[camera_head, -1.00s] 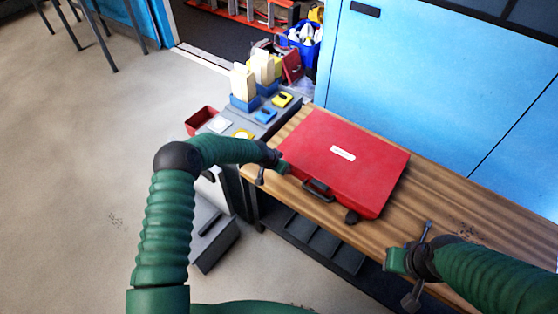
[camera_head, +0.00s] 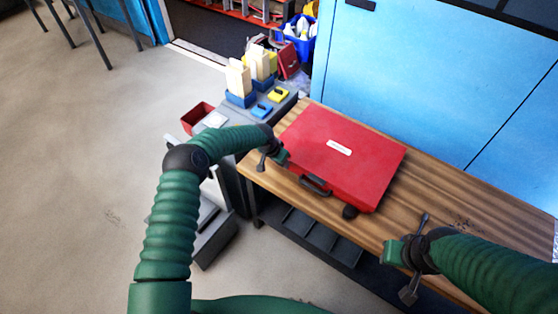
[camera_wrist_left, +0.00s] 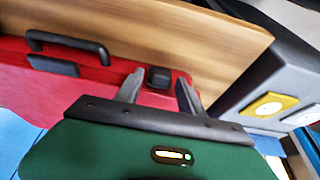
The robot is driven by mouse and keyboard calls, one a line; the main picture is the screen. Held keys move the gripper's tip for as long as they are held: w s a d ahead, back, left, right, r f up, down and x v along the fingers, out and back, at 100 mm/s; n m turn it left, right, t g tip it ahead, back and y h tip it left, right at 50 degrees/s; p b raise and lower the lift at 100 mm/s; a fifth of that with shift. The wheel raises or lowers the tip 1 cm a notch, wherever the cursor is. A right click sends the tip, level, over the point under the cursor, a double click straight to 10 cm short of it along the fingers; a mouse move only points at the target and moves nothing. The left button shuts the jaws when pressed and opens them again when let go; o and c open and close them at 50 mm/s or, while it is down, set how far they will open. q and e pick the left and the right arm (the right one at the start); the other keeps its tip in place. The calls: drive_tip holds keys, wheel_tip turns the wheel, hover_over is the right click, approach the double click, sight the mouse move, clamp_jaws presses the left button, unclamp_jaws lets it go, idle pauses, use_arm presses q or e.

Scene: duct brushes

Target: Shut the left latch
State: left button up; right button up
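A closed red case (camera_head: 335,160) lies on the wooden bench, with a dark carry handle (camera_head: 315,186) on its near side. In the left wrist view the handle (camera_wrist_left: 68,44) is at upper left. The left latch (camera_wrist_left: 158,77), a small black block, shows there between and just beyond my left gripper's fingertips (camera_wrist_left: 160,88). The fingers are apart; contact cannot be told. In the head view my left gripper (camera_head: 272,158) is at the case's left front corner and hides that latch. The right latch (camera_head: 350,212) is a dark knob. My right gripper (camera_head: 415,257) is open and empty at the bench's front edge.
A grey surface (camera_head: 285,108) to the left bears blue and yellow blocks and holders. A red bin (camera_head: 197,117) is beside it. Blue cabinets (camera_head: 420,75) stand behind. A dark shelf (camera_head: 318,235) is below the bench.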

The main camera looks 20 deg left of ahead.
use_arm(q)
drive_tip(key=p+v, duration=0.1)
drive_tip(key=v, duration=1.5)
drive_tip(key=shift+r, duration=0.35)
drive_tip(key=s+r+n+p, duration=0.1)
drive_tip(key=s+r+n, duration=0.1)
drive_tip(key=s, duration=1.2)
drive_tip(key=s+r+n+g+y+p, duration=0.1)
drive_tip(key=s+r, duration=0.4)
drive_tip(key=s, duration=1)
drive_tip(key=shift+r+n+g+y+p, duration=0.2)
drive_tip(key=shift+n+g+y+p, duration=0.1)
drive_tip(key=shift+n+p, duration=0.2)
drive_tip(key=shift+s+d+r, duration=0.1)
drive_tip(key=shift+s+d, duration=0.1)
drive_tip(key=shift+d, duration=0.05)
